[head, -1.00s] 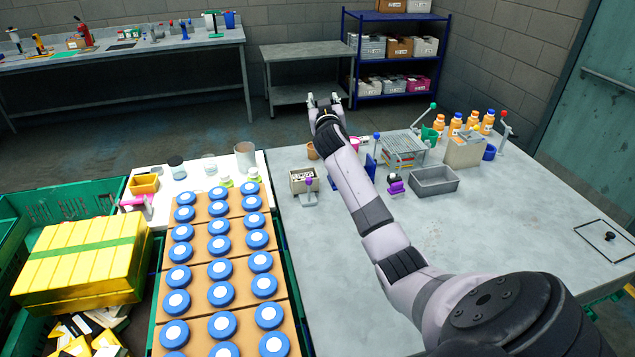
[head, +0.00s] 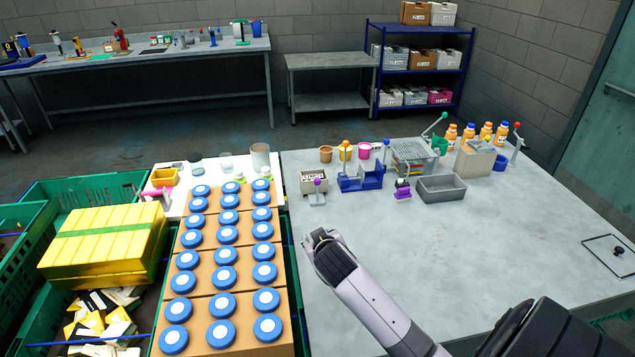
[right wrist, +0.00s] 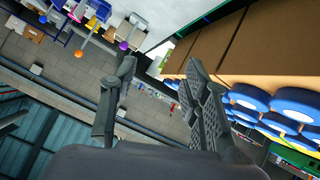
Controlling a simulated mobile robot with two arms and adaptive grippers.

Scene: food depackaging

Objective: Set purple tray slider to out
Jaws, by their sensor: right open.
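A purple ball knob (head: 317,182) stands on a small grey base in front of a beige box (head: 313,175) at the back left of the table. It also shows in the right wrist view as a purple ball (right wrist: 123,45). My left gripper is out of view.
A blue fixture (head: 360,183) with an orange ball, a grey bin (head: 440,187) and orange bottles (head: 485,133) line the table's back. Boxes with blue-lidded jars (head: 227,235) stand left of my right gripper. The table's middle right (head: 500,240) is clear.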

